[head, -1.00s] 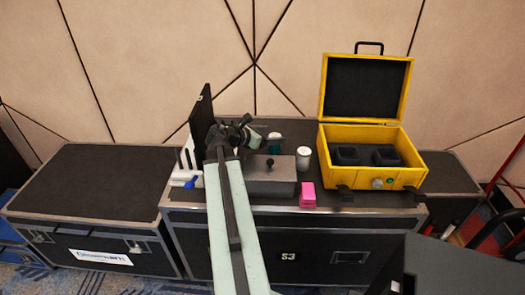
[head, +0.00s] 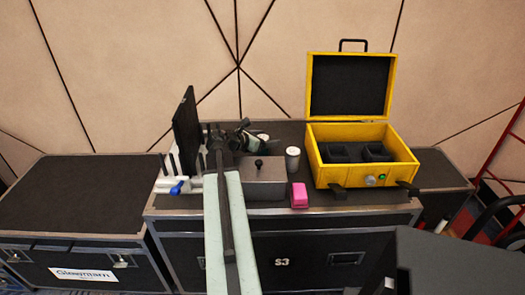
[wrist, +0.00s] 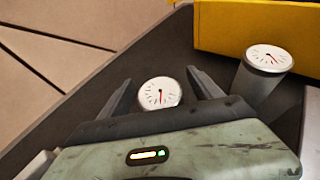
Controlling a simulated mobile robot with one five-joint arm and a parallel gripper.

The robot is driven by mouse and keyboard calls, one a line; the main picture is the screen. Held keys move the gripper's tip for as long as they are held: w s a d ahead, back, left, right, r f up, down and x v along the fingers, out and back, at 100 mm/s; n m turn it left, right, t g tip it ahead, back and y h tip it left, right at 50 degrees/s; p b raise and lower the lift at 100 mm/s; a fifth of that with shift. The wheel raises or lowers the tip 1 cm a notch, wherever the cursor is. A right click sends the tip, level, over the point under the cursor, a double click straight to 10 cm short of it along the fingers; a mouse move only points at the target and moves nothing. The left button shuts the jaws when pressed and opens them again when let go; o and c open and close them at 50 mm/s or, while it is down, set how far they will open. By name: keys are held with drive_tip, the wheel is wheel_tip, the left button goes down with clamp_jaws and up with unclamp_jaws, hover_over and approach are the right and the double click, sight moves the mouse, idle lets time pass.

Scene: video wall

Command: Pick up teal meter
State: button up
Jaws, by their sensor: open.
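My gripper (head: 252,137) is open over the back of the middle black case. In the wrist view its two fingers (wrist: 159,76) stand on either side of a round white dial with a red needle, the face of a meter (wrist: 160,93). A gap shows between the dial and the fingers. This meter's body is hidden below the dial, so its teal colour cannot be seen there; in the head view my gripper mostly covers it.
An open yellow case (head: 315,172) with black foam stands to the right. A grey block with a black knob (head: 262,185) and a pink block (head: 299,196) are in front. A dark upright panel (head: 187,132) and a blue-handled tool (head: 178,187) are at left.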

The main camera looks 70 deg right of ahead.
drive_tip(key=shift+s+d+f, duration=0.15)
drive_tip(key=shift+d+f, duration=0.05)
drive_tip(key=shift+d, duration=0.15)
drive_tip(key=shift+c, duration=0.3)
clamp_jaws()
drive_tip(key=shift+r, duration=0.15)
wheel_tip(320, 180, up, 10)
drive_tip(key=p, duration=1)
drive_tip(key=shift+r+p, duration=0.15)
drive_tip(key=shift+p, duration=0.15)
